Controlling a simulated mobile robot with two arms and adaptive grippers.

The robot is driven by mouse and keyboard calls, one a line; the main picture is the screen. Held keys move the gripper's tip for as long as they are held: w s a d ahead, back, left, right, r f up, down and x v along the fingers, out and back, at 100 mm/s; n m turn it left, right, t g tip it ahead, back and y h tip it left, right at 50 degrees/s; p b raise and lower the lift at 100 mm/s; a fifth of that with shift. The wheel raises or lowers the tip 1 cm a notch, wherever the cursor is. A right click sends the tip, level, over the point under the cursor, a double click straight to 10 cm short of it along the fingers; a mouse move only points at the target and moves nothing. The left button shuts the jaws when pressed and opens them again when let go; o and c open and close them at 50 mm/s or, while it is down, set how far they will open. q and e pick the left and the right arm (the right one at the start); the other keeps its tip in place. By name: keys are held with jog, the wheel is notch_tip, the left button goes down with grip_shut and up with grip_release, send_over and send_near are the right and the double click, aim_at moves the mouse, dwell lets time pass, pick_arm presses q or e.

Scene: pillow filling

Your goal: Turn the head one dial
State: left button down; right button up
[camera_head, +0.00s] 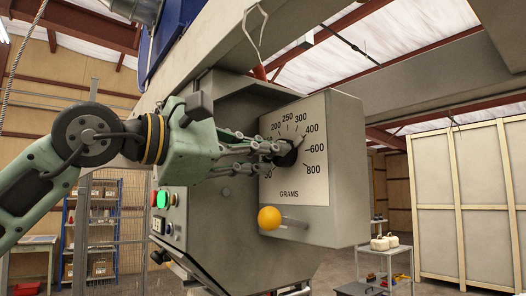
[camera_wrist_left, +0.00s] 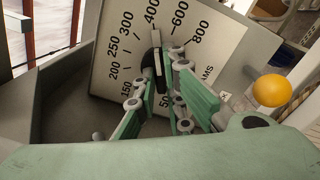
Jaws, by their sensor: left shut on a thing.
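The dial is a black knob (camera_head: 287,155) on a pale face plate (camera_head: 317,185) marked in grams up to 800. In the left wrist view the knob (camera_wrist_left: 149,72) sits between my fingertips, and its pale pointer appears to aim near 400. My left gripper (camera_head: 274,149) reaches in from the left and is shut on the knob. Its green fingers with grey joints also show in the left wrist view (camera_wrist_left: 160,75). The fingers hide part of the knob and the low end of the scale. My right gripper is not seen.
An orange ball-ended lever (camera_head: 269,218) sticks out below the dial. A lit green button (camera_head: 162,199) is on the machine's left side. A cart with white containers (camera_head: 384,243) stands at the right, before a large pale panel (camera_head: 466,205).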

pick_arm(q)
jog(key=shift+m+p, duration=0.55)
jog(key=shift+m, duration=2.05)
jog(key=c, duration=1.8)
grip_release()
jog(key=shift+s+a, duration=0.1)
jog(key=shift+s, duration=0.05)
jog(key=shift+c, duration=0.2)
jog(key=v, duration=1.2)
